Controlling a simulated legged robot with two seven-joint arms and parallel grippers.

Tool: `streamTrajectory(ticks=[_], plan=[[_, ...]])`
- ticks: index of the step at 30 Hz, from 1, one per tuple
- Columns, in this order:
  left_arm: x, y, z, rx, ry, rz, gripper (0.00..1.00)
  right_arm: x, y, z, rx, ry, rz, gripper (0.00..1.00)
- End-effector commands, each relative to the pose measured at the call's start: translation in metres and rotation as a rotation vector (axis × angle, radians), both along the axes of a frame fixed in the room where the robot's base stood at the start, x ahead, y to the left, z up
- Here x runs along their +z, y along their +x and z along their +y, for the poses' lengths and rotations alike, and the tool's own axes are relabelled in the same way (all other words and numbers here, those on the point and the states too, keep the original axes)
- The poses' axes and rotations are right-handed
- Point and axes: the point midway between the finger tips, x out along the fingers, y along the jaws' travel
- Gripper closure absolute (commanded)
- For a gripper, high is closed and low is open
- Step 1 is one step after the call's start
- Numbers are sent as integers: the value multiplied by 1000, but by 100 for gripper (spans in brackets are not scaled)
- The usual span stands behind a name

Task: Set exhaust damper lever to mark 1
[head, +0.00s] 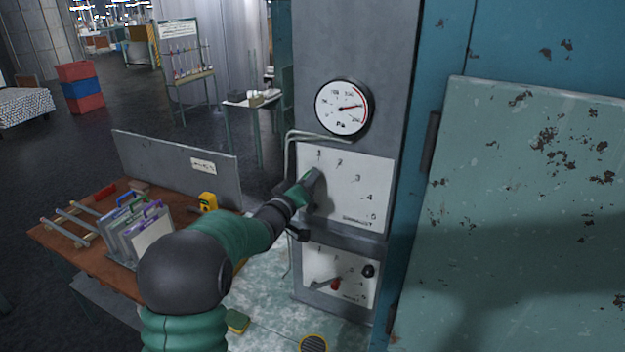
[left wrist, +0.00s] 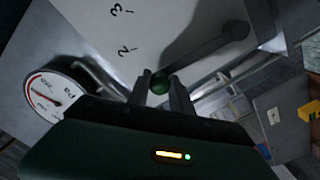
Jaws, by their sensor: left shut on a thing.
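The exhaust damper plate (head: 345,190) is a white panel with marks 1 to 5 in an arc, on the grey column. Mark 1 (head: 319,155) is at the upper left of the arc. My left gripper (head: 312,178) is at the plate's left side, just below mark 1, and hides most of the lever in the head view. The gripper's two fingers (left wrist: 160,88) are shut on this knob. Marks 2 and 3 show there; mark 1 does not. My right gripper is not in view.
A round pressure gauge (head: 342,107) sits above the plate. A lower panel (head: 320,265) has a red knob (head: 335,284) and a black knob (head: 368,270). A rusty teal door (head: 530,200) stands at the right. A wooden workbench (head: 75,240) with racks stands at the left.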

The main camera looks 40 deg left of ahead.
Motion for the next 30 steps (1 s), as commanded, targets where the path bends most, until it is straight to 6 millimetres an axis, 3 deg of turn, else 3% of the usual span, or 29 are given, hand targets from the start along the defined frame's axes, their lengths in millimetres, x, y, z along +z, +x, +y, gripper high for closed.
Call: streamTrajectory(ticks=[11, 12, 16, 26, 30], plan=[[-4, -1, 3, 6, -9, 6, 100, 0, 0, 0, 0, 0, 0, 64], [-4, -1, 3, 6, -9, 6, 69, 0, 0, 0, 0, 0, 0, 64], [-3, -1, 2, 4, -7, 5, 52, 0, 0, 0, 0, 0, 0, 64], [-2, -2, 0, 2, -5, 2, 52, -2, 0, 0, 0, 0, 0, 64], [-5, -22, -4, 3, -4, 0, 52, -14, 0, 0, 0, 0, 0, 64]])
